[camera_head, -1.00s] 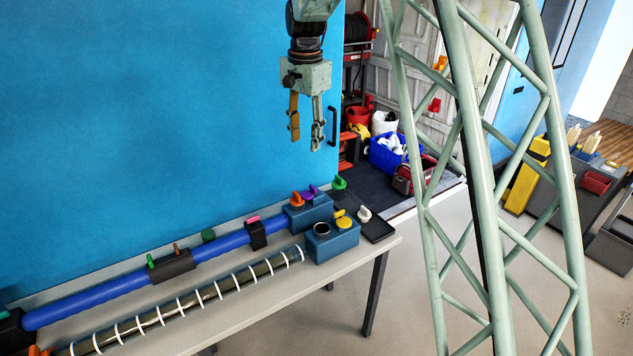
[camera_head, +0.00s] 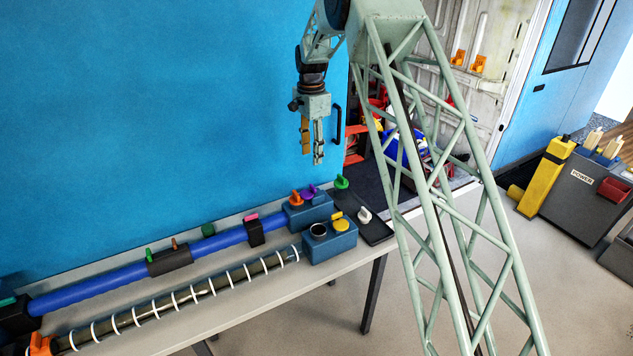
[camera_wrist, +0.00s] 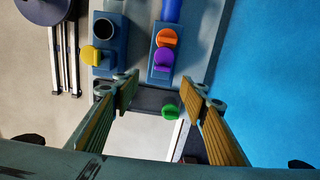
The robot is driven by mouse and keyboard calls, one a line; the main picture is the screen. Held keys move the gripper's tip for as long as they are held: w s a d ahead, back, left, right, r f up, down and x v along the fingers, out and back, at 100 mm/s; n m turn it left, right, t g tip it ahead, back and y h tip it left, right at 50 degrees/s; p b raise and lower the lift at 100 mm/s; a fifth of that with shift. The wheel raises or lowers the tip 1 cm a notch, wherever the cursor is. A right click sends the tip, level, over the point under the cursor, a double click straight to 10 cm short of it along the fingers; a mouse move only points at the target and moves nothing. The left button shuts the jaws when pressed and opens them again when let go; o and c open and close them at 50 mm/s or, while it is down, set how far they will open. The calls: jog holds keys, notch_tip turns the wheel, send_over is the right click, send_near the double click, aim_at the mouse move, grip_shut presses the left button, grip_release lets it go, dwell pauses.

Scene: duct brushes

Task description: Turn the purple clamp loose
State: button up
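The purple clamp (camera_head: 311,190) is a small upright knob on the blue block (camera_head: 316,211) at the right end of the blue tube, beside an orange clamp (camera_head: 296,198). In the wrist view the purple clamp (camera_wrist: 163,59) sits just below the orange clamp (camera_wrist: 166,38), above and between my fingers. My gripper (camera_head: 312,160) hangs above the bench end, pointing down. It is open and empty, its fingers (camera_wrist: 160,100) well apart, and clear of the purple clamp.
A green knob (camera_head: 342,182) and a white knob (camera_head: 364,214) are on the dark tray (camera_head: 374,229) at the bench end. A yellow knob (camera_head: 341,221) is on the front block (camera_head: 330,246). The blue wall (camera_head: 150,110) stands behind the bench.

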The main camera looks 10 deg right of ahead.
aim_at(313, 186)
jog(key=shift+w+d+f, duration=0.3)
jog(key=shift+w+f, duration=0.35)
jog(key=shift+f, duration=0.25)
jog(key=shift+f, duration=0.1)
jog(key=shift+f+p, duration=1.15)
jog(key=shift+f, duration=5.65)
jog(key=shift+c, duration=0.7)
jog(key=c, duration=0.7)
